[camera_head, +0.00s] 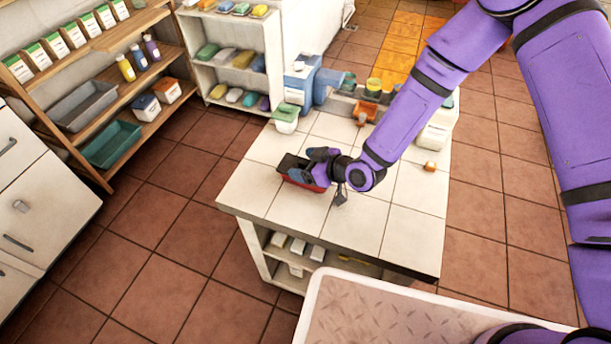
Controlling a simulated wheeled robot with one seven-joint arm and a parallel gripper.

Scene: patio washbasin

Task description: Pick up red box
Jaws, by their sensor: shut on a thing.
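A red box (297,180) with a dark top sits at the left part of the white tiled counter (385,226). My gripper (318,172) is at the right side of the box, shut on it, and its fingers partly cover the box. Whether the box touches the counter or is slightly lifted cannot be told from this view. My purple arm reaches in from the upper right and hides part of the counter.
A blue dispenser (299,82), a green-lidded container (286,118) and an orange container (365,112) stand along the counter's back. A small orange block (430,167) lies to the right. Wooden shelves (100,45) stand left. The counter's front is clear.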

